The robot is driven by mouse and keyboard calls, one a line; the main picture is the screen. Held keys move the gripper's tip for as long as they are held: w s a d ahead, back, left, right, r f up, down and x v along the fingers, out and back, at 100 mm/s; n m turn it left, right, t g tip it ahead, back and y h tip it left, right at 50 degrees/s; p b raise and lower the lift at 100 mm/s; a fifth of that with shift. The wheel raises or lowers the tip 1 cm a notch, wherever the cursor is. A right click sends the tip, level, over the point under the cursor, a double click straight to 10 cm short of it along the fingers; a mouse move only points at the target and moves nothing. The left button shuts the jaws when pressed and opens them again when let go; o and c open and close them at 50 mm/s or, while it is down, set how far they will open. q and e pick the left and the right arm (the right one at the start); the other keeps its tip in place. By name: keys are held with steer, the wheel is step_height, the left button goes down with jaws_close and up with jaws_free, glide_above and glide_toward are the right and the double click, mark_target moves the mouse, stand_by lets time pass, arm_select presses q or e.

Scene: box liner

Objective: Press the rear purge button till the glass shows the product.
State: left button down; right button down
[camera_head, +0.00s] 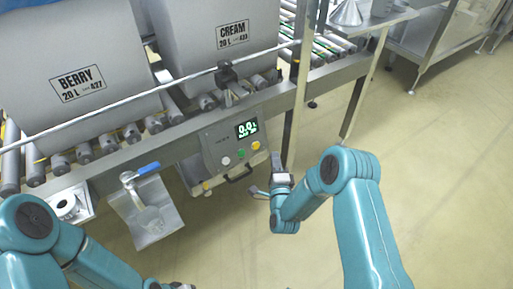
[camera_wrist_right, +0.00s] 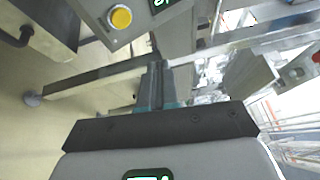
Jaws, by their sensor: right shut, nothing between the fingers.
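A grey control box (camera_head: 234,138) hangs on the front of the roller frame. It has a green-lit display (camera_head: 246,129) reading about 0.0 and white, green and yellow buttons; the yellow button (camera_head: 256,145) also shows in the right wrist view (camera_wrist_right: 120,17). I cannot tell which is the rear purge button. A blue-handled valve (camera_head: 148,168) sits above a steel drip tray (camera_head: 130,222) with a clear round vessel, perhaps the glass (camera_head: 150,219). My right gripper (camera_head: 258,191) is shut and empty, right of and below the box, apart from the buttons. My left gripper (camera_head: 172,286) is mostly cut off at the bottom edge.
Two large grey boxes, BERRY (camera_head: 75,75) and CREAM (camera_head: 215,35), stand on the rollers behind a long metal rail. A steel post (camera_head: 297,85) rises right of the control box. A dark handle (camera_head: 239,174) sits under the box.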

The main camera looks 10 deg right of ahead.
mark_target(256, 145)
steer(key=w+a+f+b, duration=0.2)
steer(key=w+b, duration=0.2)
steer(key=w, duration=0.2)
steer(key=shift+a+f, duration=0.15)
steer(key=shift+a, duration=0.05)
stand_by(1.9)
steer(key=shift+w+a+f+b, duration=0.15)
steer(key=shift+w+b, duration=0.25)
steer(key=shift+b, duration=0.35)
